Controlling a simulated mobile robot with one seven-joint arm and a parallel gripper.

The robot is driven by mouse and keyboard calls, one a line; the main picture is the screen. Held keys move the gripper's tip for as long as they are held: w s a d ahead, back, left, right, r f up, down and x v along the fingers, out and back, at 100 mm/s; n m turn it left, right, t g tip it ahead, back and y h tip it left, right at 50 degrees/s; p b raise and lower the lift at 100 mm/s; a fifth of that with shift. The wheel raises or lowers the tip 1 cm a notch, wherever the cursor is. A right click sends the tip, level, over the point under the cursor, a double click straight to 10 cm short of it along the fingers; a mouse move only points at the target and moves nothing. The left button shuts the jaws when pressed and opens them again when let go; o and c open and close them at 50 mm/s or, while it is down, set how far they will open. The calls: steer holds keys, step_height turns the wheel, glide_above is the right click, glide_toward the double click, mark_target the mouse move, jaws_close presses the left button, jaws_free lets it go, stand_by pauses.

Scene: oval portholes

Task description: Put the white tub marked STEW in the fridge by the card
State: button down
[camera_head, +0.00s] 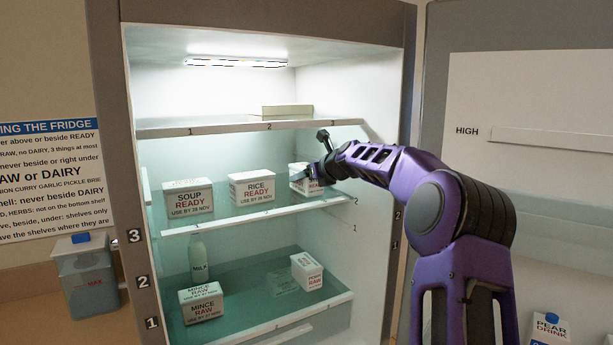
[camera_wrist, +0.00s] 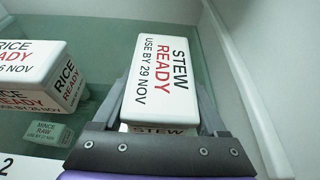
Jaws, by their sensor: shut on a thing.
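The white tub marked STEW READY, USE BY 29 NOV (camera_wrist: 160,75) is between the fingers of my gripper (camera_head: 315,176) in the wrist view. In the head view the tub (camera_head: 300,182) is at the right end of the middle fridge shelf (camera_head: 260,213), partly hidden by my gripper. It looks upright; I cannot tell whether it touches the shelf. The RICE READY tub (camera_head: 251,188) stands to its left with a gap, and the SOUP READY tub (camera_head: 188,198) is further left. The card (camera_head: 48,180) hangs on the wall at left, partly cut off.
A flat box (camera_head: 287,112) lies on the top shelf. The fridge's right wall (camera_wrist: 243,85) is close to the STEW tub. The fridge door (camera_head: 530,120) stands open.

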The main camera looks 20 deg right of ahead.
jaws_free()
steer(key=shift+s+r, duration=0.1)
steer(key=shift+s, duration=0.15)
steer(key=b+v, duration=0.2)
steer(key=v, duration=0.9)
steer(key=shift+s+r, duration=0.15)
steer(key=shift+s, duration=0.05)
